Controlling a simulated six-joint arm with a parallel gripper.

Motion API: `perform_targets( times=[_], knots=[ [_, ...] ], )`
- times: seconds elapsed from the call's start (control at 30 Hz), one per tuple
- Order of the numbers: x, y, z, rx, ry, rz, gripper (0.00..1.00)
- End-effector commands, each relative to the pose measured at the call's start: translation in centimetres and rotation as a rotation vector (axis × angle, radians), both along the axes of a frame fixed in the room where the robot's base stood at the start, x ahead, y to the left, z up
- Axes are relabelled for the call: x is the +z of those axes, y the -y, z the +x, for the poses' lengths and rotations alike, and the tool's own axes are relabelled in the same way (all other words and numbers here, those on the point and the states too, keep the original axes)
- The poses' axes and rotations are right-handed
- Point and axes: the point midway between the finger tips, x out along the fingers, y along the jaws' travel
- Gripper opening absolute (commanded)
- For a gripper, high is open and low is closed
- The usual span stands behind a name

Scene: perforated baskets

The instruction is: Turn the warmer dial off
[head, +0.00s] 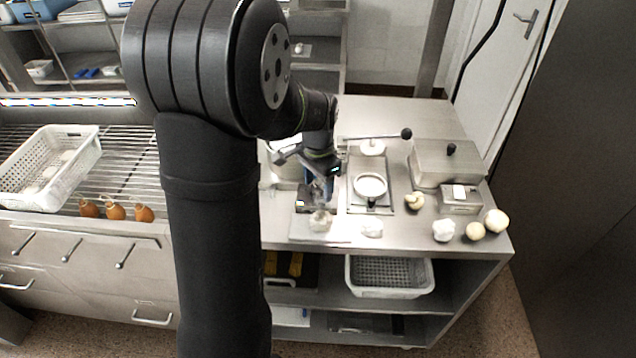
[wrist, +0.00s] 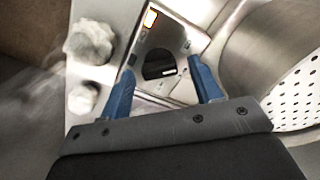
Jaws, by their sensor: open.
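In the wrist view, a dark round dial (wrist: 156,66) with a pale mark at its edge sits on a metal control panel (wrist: 165,36). In the head view, my gripper (head: 321,198) points down at the panel near the counter's front. The dial is hidden there by my gripper.
Two whitish lumps, one (wrist: 90,41) and another (wrist: 82,98), lie left of the panel in the wrist view. A curved metal vessel (wrist: 258,45) and a perforated surface (wrist: 300,95) are at right. A scale-like box (head: 460,199) and metal lidded box (head: 446,163) stand on the counter's right.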

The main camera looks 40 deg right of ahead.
Motion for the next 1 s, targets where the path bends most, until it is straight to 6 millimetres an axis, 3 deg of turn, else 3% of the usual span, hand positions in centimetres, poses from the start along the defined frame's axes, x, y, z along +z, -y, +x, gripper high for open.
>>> perform_targets(
  times=[0.07,0.3,0.47,0.8,1.0],
  knots=[
    [0.01,0.00,0.00,0.000,0.000,0.000,0.58],
    [0.03,0.00,0.01,0.000,0.000,0.000,0.13],
    [0.04,0.00,0.01,0.023,0.000,0.000,0.14],
    [0.03,-0.01,0.07,0.273,-0.001,0.000,0.14],
    [0.04,-0.01,0.08,0.322,-0.001,0.000,0.14]
  ],
)
